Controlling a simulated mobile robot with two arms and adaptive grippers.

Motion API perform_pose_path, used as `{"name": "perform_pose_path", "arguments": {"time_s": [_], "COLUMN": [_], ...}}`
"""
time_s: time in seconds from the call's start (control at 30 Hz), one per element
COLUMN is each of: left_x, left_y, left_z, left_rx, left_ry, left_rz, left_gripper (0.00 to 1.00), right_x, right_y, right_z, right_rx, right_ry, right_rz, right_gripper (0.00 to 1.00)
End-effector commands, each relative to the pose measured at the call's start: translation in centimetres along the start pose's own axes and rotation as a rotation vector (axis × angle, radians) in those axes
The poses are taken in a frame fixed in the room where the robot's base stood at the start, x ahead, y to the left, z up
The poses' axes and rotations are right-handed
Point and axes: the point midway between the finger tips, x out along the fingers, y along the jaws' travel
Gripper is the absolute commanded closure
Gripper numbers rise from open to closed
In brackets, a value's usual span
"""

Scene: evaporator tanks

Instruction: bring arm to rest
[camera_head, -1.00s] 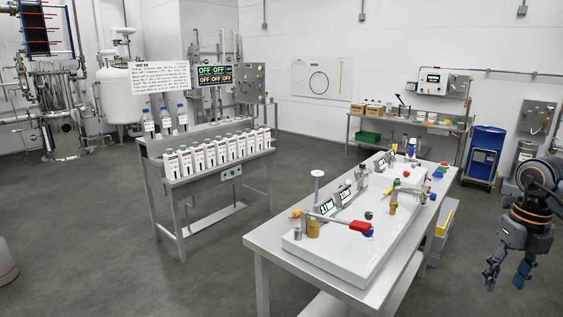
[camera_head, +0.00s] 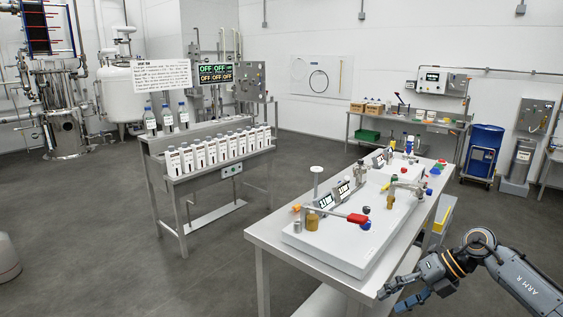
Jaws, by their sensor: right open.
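My right arm (camera_head: 525,287) comes in from the lower right. Its gripper (camera_head: 390,298) is open and empty, with its fingers pointing left. It shows beside the right front edge of the near workbench (camera_head: 262,262), overlapping that edge in the picture; I cannot tell whether it touches. My left gripper is not in view.
The bench carries a white board (camera_head: 335,256) with valves, small displays and a red-handled lever (camera_head: 357,218). A metal rack with several white bottles (camera_head: 208,150) stands at the left. A blue drum (camera_head: 485,150) stands at the back right. Grey floor lies between them.

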Motion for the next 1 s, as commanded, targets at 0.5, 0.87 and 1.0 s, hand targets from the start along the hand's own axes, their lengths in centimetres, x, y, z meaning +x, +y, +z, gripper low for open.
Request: {"name": "perform_pose_path", "arguments": {"time_s": [0.5, 0.87, 1.0], "left_x": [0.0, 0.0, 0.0], "left_y": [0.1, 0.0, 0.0], "left_z": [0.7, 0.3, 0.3], "left_rx": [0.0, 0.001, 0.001], "left_ry": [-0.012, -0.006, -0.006], "left_rz": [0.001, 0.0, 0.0], "left_gripper": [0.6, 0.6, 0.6], "right_x": [23.8, 33.0, 35.5], "right_y": [-18.2, -33.6, -36.8], "right_z": [-4.5, -25.2, -35.2], "right_rx": [1.301, 2.026, 2.259], "right_ry": [-0.622, -0.896, -0.967], "right_rz": [0.7, 0.435, 0.27], "right_gripper": [0.46, 0.46, 0.46]}}
